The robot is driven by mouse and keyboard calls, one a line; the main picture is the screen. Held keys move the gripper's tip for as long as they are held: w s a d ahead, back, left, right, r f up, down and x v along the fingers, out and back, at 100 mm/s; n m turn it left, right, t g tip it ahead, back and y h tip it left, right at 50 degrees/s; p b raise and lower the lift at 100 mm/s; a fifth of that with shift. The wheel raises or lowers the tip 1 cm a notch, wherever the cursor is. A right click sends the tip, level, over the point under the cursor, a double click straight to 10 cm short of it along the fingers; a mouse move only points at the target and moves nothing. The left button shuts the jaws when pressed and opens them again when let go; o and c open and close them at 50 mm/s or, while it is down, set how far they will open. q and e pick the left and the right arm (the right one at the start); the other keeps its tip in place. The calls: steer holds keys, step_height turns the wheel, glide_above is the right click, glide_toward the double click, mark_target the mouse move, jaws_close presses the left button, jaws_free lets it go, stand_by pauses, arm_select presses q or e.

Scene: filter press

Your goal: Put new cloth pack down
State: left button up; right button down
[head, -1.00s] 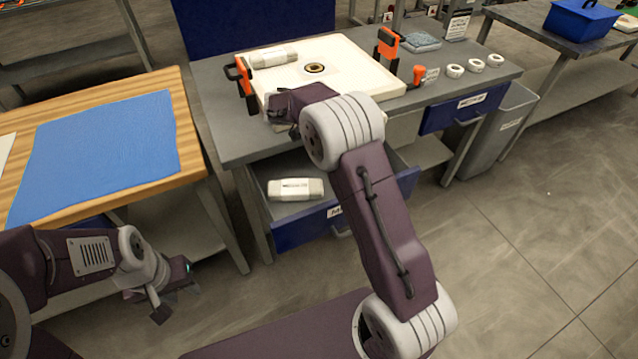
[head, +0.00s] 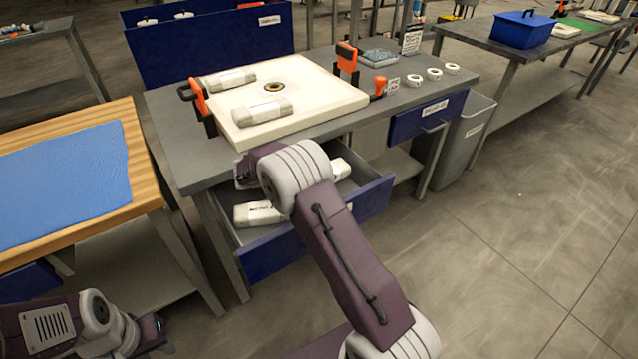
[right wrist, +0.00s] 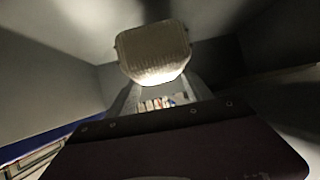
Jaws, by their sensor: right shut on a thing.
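My right gripper (head: 246,172) is low at the open blue-fronted drawer (head: 345,210) below the grey bench. In the right wrist view it is shut on a pale cloth pack (right wrist: 153,50), seen end-on. In the head view my wrist mostly hides that hold. One white pack (head: 258,213) lies in the drawer's left part; another (head: 341,168) shows partly behind my arm. Two more packs, a rear one (head: 232,78) and a front one (head: 262,110), lie on the white plate (head: 330,98). My left gripper (head: 155,335) is at the lower left, its jaws unclear.
Orange clamps, left (head: 198,100) and right (head: 346,60), stand at the plate's edges. White rings (head: 433,74) and a folded grey-blue cloth (head: 378,57) lie on the bench's right. A wooden table (head: 140,165) with blue cloth stands left. A grey bin (head: 468,140) stands right.

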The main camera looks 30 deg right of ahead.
steer(key=shift+f+b, duration=0.5)
steer(key=shift+f, duration=1.4)
steer(key=shift+f, duration=0.1)
steer(key=shift+c, duration=2.1)
jaws_free()
